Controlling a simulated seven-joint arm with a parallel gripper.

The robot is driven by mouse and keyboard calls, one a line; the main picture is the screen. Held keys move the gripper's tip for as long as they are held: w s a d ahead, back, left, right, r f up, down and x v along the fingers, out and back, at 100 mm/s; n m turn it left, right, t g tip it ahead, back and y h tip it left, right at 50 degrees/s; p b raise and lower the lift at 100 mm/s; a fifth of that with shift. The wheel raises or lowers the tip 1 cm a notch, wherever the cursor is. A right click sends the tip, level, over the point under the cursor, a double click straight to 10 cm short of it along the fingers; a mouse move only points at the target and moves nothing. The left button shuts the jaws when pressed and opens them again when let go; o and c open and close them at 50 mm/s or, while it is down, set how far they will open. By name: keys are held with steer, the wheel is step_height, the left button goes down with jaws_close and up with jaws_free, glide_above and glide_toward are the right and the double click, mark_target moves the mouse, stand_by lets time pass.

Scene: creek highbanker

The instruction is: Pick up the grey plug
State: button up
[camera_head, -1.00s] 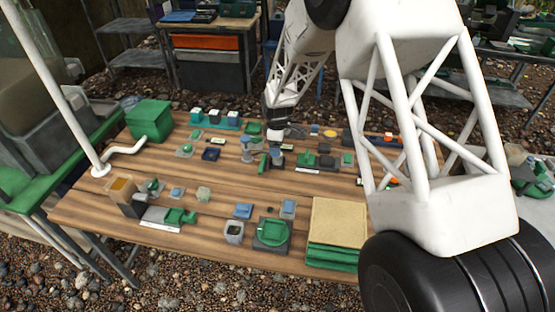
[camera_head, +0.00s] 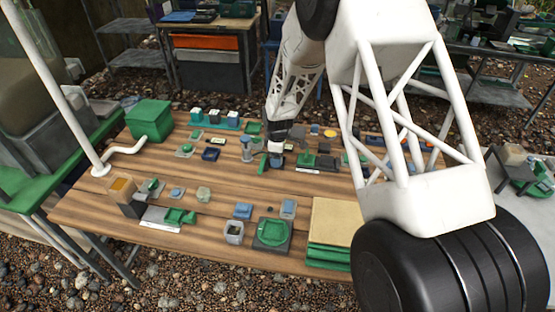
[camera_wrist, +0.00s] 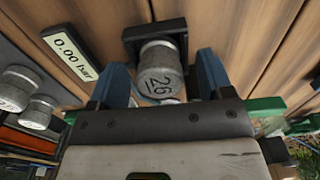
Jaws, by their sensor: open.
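A grey cylindrical plug (camera_wrist: 160,72) marked "26" shows in the wrist view, in a dark square-backed holder (camera_wrist: 183,32). My gripper (camera_wrist: 164,78) is open, with one blue finger on each side of the plug. Gaps seem to show between fingers and plug; I cannot tell whether either touches. In the head view my gripper (camera_head: 277,158) is low over the middle of the workbench, and it largely hides the plug there.
Two similar grey cylinders (camera_wrist: 25,95) stand to the left in the wrist view, near a "0.00 bar" display (camera_wrist: 68,52). Green parts (camera_wrist: 265,112) lie right of my gripper. The wooden workbench (camera_head: 200,172) has some clear room in front. A green box (camera_head: 150,118) stands back left.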

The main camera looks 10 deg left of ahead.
stand_by(0.3)
steer(key=c, duration=1.1)
steer(key=shift+r, duration=0.15)
steer(key=shift+r, duration=0.75)
step_height(320, 180, up, 2)
steer(key=shift+r, duration=0.1)
steer(key=s+d, duration=0.2)
steer(key=s, duration=0.3)
steer(key=s+d, duration=0.2)
steer(key=s, duration=0.2)
steer(key=s+d+r, duration=0.1)
steer(key=s+d, duration=0.1)
steer(key=s, duration=0.3)
steer(key=shift+s+d, duration=0.2)
steer(key=shift+s, duration=0.1)
